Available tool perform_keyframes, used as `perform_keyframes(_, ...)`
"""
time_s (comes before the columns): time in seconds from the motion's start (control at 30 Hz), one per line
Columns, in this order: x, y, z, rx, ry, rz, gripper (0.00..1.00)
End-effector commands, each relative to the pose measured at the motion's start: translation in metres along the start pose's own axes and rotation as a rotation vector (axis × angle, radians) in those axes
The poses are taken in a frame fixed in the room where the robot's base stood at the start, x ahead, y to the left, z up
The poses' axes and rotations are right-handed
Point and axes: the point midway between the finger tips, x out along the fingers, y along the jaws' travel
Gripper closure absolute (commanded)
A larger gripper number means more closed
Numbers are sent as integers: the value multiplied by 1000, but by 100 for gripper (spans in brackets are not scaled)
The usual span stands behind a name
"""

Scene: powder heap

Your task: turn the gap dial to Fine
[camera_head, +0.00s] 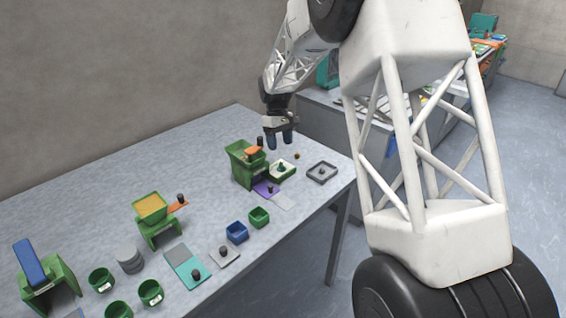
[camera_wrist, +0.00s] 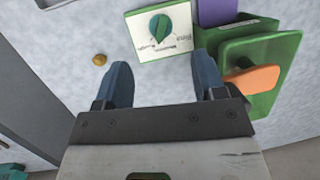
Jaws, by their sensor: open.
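The gap dial is a green teardrop knob (camera_wrist: 160,27) on a cream plate (camera_wrist: 143,47) edged in green. Small labels on the plate are upside down and hard to read; the knob's narrow end points towards them, but I cannot tell at which one. In the head view the dial plate (camera_head: 289,172) lies beside a green mill-like machine (camera_head: 243,172). My gripper (camera_head: 280,142) is open and empty, raised above the table near the dial. In the wrist view its blue fingers (camera_wrist: 162,78) are spread apart, with the plate ahead of them and nothing between them.
The green machine with an orange part (camera_wrist: 252,82) stands close to one finger. A small brown ball (camera_wrist: 100,59) lies near the other. A grey tray (camera_head: 322,172) and a purple slide (camera_head: 265,187) are nearby. Cups and stands fill the left table.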

Motion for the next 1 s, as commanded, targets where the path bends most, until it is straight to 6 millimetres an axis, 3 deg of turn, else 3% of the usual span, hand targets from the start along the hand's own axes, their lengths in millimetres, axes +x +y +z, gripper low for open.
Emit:
perform_keyframes(0.8,2,-7,22,-962,152,203,36)
perform_keyframes(1.0,2,-8,24,-1093,157,244,36)
